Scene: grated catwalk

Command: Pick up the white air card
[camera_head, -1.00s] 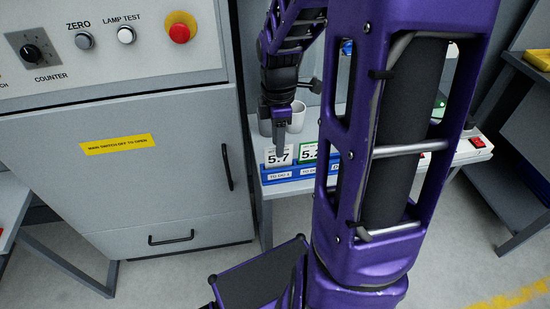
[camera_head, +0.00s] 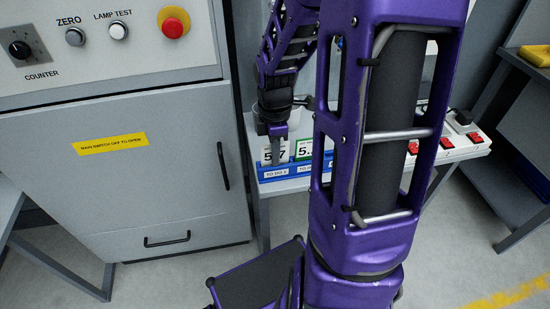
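A white card marked 5.7 (camera_head: 268,155) stands in a blue holder (camera_head: 275,175) on a small grey table beside the cabinet. A second card, with a green border and marked 5 and a hidden digit (camera_head: 303,147), stands to its right. The word "air" is not legible on either card. My gripper (camera_head: 279,158) points down at the 5.7 card, and its fingers overlap the card's upper middle and hide part of the number. I cannot tell whether the fingers touch the card or are closed. My purple arm hides the holder's right part.
A grey cabinet (camera_head: 150,190) with a black handle stands close at left of the holder. A white power strip with red switches (camera_head: 446,143) lies at right on the table. A dark shelf with a yellow tray (camera_head: 538,55) is at far right.

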